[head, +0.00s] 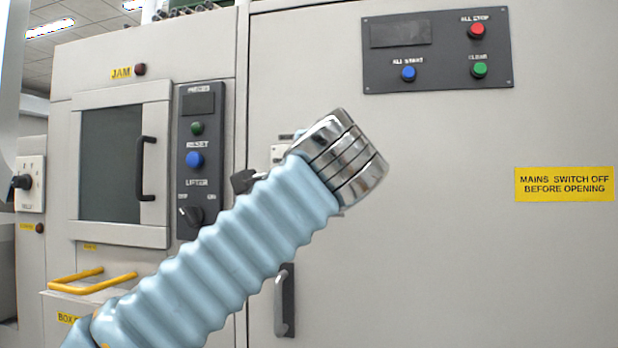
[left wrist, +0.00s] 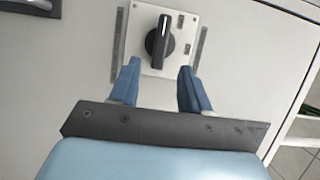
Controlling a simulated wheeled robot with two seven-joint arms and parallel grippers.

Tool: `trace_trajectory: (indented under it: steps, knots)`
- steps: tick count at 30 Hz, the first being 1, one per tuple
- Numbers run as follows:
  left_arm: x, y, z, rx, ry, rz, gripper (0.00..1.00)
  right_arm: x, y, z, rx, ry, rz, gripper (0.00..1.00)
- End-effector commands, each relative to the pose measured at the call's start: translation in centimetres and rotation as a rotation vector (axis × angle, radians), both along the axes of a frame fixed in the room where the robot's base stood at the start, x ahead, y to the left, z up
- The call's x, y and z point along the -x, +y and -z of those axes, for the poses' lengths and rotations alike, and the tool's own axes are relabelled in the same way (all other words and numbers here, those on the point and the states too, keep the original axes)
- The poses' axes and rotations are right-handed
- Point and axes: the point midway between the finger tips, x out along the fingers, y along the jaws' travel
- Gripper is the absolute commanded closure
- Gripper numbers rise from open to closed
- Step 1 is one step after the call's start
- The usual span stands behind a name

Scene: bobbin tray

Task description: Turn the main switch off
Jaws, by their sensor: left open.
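The rotary switch, a black knob (left wrist: 159,42) on a pale square plate (left wrist: 183,48), sits at the top middle of the left wrist view. Its grip lies nearly upright in that picture, leaning slightly right at the top. My left gripper (left wrist: 159,66) is open and empty. Its two blue fingers point at the plate, one either side of the knob's lower end. A clear gap shows beside each finger. In the head view my left arm hides most of a small pale plate (head: 278,153) on the big cabinet, and the left fingers cannot be made out. My right gripper is out of view.
The big cabinet carries a button panel (head: 437,50), a yellow mains warning label (head: 563,184) and a door handle (head: 284,300). Left are a windowed door (head: 110,165), a control panel (head: 201,150), a yellow handle (head: 92,281) and another black knob (head: 22,182).

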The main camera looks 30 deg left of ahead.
Motion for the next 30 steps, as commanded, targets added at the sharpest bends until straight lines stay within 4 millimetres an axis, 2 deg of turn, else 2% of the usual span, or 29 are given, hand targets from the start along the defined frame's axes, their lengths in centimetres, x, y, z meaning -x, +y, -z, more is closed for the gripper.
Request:
trace_trajectory:
  steps: [3,9,30]
  knots:
    - [2.1,-1.6,0.0,0.0,-0.001,0.004,0.53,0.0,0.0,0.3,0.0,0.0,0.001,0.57]
    - [4.1,-3.0,0.0,0.001,-0.001,0.0,0.53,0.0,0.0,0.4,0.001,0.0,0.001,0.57]
    - [4.4,-3.2,0.0,0.001,-0.001,-0.001,0.53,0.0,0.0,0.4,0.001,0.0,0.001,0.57]
